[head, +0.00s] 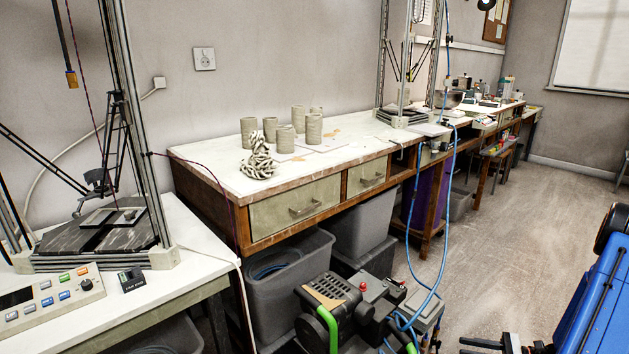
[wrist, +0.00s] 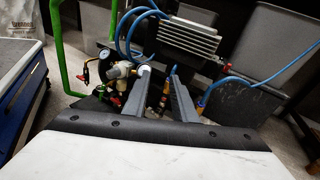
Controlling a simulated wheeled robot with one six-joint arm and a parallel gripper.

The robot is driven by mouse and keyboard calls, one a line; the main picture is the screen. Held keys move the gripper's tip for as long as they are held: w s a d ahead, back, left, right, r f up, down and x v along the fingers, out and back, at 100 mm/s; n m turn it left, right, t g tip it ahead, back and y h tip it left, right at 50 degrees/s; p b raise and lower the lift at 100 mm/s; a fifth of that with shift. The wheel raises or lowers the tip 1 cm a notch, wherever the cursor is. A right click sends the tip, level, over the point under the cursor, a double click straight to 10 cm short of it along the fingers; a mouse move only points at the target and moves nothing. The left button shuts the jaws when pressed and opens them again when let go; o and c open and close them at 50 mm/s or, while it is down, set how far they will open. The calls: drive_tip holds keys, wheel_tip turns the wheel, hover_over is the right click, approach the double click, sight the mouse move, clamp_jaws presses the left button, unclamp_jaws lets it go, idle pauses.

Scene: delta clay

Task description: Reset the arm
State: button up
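My gripper (wrist: 161,84) shows in the wrist view, with its two grey fingers reaching up the middle of the picture. The fingers stand apart and nothing is between them, so it is open and empty. Beyond the fingertips are the compressor (wrist: 190,38) and its gauge and brass fittings (wrist: 125,78). The fingers overlap these in the picture, and I cannot tell how far off they are. The compressor (head: 345,310) also shows low in the head view, on the floor in front of the bench.
A workbench (head: 220,180) carries several clay cups (head: 313,132) and a coiled clay piece (head: 259,160). A delta printer (head: 110,225) and control box (head: 50,298) stand at the left. Blue hoses (head: 412,240) hang by the bench. Open floor (head: 520,235) lies right.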

drive_tip(key=s+a+r+n+g+h, duration=0.3)
drive_tip(key=a+r+n+g, duration=0.25)
drive_tip(key=a+r, duration=0.45)
drive_tip(key=s+a+r+n+g+h, duration=0.2)
drive_tip(key=a+r+n+g+h, duration=0.2)
drive_tip(key=a+r+n, duration=0.6)
drive_tip(key=s+a+r+n+t+h, duration=0.2)
drive_tip(key=s+r+n+t+h, duration=0.1)
drive_tip(key=s+r, duration=0.5)
drive_tip(key=s+a+r+n+t+h, duration=0.3)
drive_tip(key=s+r+h, duration=0.2)
drive_tip(key=s+r, duration=0.2)
drive_tip(key=shift+s+a+r+n+t, duration=0.15)
drive_tip(key=shift+s+r+n+t, duration=0.2)
drive_tip(key=shift+s, duration=0.35)
drive_tip(key=shift+c, duration=0.6)
